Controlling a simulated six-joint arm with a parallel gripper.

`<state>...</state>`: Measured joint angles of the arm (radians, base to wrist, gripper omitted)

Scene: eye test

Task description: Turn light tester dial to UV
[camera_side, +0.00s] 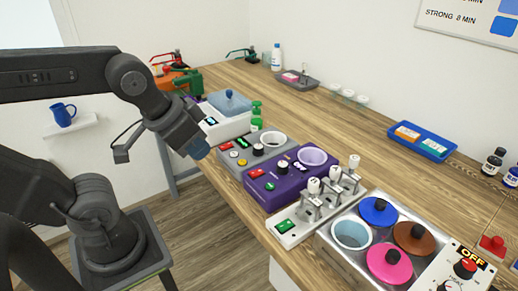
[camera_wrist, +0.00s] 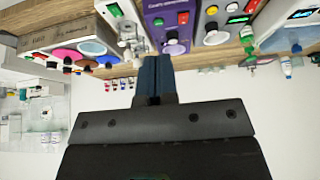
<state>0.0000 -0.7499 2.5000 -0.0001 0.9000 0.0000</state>
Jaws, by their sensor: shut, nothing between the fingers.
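No readable label marks the light tester, so I cannot tell which device it is. A purple box (camera_side: 268,193) on the bench has a black dial (camera_side: 282,168), red and green buttons and a pale round cup. A grey box (camera_side: 228,165) behind it has a black dial (camera_side: 258,149), coloured buttons and a white cup. Dial settings are too small to read. My gripper (camera_side: 199,151) is shut and empty, left of the grey box and apart from it. In the wrist view its blue fingers (camera_wrist: 153,78) are together, below the purple box (camera_wrist: 177,12).
A metal rack with white-topped stamps (camera_side: 312,203) and a tray of coloured-lid pots (camera_side: 342,265) stand nearer. A knob panel marked OFF (camera_side: 462,270) is at the right. A green bottle (camera_side: 256,118) stands behind the grey box.

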